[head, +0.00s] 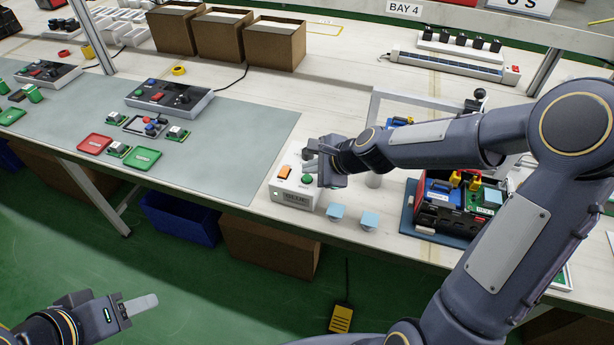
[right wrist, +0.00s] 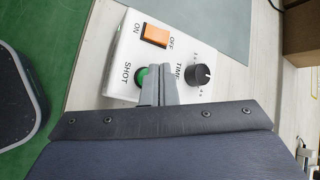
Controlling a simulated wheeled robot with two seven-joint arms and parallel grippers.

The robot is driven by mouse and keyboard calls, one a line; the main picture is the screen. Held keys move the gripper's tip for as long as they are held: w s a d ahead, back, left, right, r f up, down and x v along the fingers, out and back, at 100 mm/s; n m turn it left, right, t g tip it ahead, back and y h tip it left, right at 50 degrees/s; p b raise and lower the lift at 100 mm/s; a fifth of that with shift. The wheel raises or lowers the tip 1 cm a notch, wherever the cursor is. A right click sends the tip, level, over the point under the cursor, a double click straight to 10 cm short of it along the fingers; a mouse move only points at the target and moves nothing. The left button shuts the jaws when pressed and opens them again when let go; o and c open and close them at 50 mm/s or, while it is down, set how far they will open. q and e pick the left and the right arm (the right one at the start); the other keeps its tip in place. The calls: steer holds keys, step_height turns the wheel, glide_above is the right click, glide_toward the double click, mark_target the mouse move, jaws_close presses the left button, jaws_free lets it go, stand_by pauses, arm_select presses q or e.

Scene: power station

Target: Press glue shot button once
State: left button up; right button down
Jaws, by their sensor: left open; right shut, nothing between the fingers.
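The white glue controller box (head: 294,196) stands near the front edge of the bench. It has an orange ON/OFF switch (head: 284,171) and a green SHOT button (head: 307,179). In the right wrist view the green button (right wrist: 141,77) is partly hidden behind my right gripper's fingers (right wrist: 156,84), beside the black TIME knob (right wrist: 199,76). My right gripper (head: 312,161) is shut and empty, over the box close to the button; I cannot tell whether it touches. My left gripper (head: 138,306) is open, away from the bench, low over the floor at the left.
Two light-blue pieces (head: 370,221) sit right of the box. A dark tray with coloured parts (head: 450,207) stands further right under my right arm. A grey mat (head: 220,150) with devices lies left. Cardboard bins (head: 277,43) stand at the back. A yellow pedal (head: 341,318) is on the floor.

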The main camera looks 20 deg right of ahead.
steer(key=shift+f, duration=0.2)
steer(key=shift+f+b, duration=0.25)
steer(key=shift+b, duration=0.15)
steer(key=shift+f+b, duration=0.35)
steer(key=shift+b, duration=0.05)
stand_by(0.6)
steer(key=shift+r, duration=0.1)
steer(key=shift+r+p, duration=0.65)
steer(key=shift+p, duration=0.1)
steer(key=shift+r, duration=0.15)
step_height(320, 180, up, 5)
steer(key=p, duration=0.4)
steer(key=shift+p, duration=0.3)
stand_by(0.4)
